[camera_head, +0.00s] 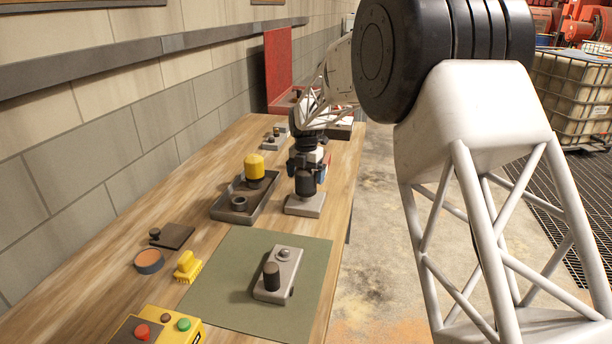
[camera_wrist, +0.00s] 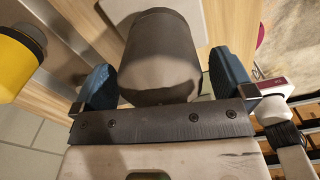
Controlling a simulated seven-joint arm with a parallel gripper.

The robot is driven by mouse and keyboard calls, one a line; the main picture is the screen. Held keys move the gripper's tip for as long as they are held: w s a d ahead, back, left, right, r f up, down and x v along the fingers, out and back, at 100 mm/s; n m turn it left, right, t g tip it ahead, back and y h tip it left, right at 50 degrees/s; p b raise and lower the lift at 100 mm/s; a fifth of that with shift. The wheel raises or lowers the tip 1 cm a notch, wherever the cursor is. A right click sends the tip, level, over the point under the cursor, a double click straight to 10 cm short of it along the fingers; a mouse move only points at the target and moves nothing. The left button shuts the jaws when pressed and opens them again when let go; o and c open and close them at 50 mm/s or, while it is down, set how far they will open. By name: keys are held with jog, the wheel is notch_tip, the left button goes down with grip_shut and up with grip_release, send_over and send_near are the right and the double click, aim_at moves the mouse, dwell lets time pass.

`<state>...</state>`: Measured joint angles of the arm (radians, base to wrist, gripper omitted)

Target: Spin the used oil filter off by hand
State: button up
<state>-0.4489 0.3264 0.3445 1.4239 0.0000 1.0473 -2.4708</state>
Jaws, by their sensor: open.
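A dark cylindrical oil filter (camera_head: 305,185) stands upright on a light grey block (camera_head: 305,206) near the table's right edge. In the wrist view the same dark filter (camera_wrist: 160,55) sits between my blue fingers. My gripper (camera_head: 307,166) is open around the filter's upper part, one finger on each side. In the wrist view, my gripper (camera_wrist: 165,82) shows a small gap on the right of the filter; whether the left finger touches it I cannot tell. A yellow filter (camera_head: 254,165) stands in a dark tray (camera_head: 262,203), and shows in the wrist view (camera_wrist: 15,60).
A green mat (camera_head: 215,290) bears a grey block with a dark cylinder (camera_head: 271,275). A yellow brush (camera_head: 187,265), a round orange-topped dish (camera_head: 149,261), a dark plate (camera_head: 172,236) and a yellow button box (camera_head: 165,328) lie left. A wall bounds the table's left.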

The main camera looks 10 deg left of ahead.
jog(key=shift+r, duration=3.75)
jog(key=m, duration=0.5)
jog(key=shift+m, duration=0.4)
jog(key=m, duration=1)
jog(key=shift+m, duration=0.4)
jog(key=m, duration=0.5)
jog(key=shift+m, duration=0.4)
jog(key=shift+f, duration=3.85)
